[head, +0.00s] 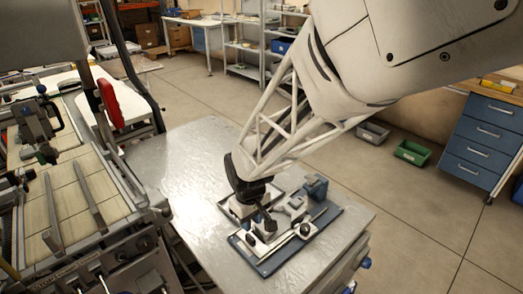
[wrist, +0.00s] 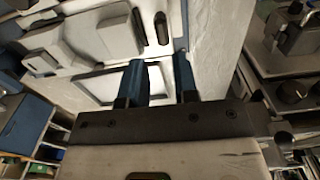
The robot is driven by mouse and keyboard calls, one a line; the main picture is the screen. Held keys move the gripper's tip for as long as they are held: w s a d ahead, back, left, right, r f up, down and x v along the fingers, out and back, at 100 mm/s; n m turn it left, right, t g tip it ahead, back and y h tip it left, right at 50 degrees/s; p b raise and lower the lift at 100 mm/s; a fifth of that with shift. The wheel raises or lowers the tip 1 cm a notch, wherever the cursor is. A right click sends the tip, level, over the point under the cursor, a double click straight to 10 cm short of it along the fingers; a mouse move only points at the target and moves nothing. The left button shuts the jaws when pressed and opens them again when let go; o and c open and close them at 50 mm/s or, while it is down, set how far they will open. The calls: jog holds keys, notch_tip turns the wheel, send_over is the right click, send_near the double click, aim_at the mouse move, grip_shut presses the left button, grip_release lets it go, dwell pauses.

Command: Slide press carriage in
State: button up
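The press fixture sits on a blue base plate (head: 268,266) on the metal-topped table. A pale grey part (head: 293,206), which looks like the press carriage, stands on it near a blue block (head: 316,187). A white piece with a black round knob (head: 305,229) lies at the right. My gripper (head: 268,222) is low over the left part of the fixture. In the wrist view its two blue fingers (wrist: 160,82) stand apart, with pale surface visible between them. A white slotted part (wrist: 145,28) lies just beyond the fingertips; I cannot tell whether they touch it.
The table top (head: 190,160) is clear at the left and back. A machine with a slatted bed (head: 70,210) stands left of the table. Bins and a blue drawer cabinet (head: 490,135) are farther off.

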aim_at(250, 237)
jog(key=shift+a+f, duration=0.15)
jog(key=shift+a, duration=0.05)
dwell(0.3)
jog(key=shift+f, duration=3.9)
grip_shut()
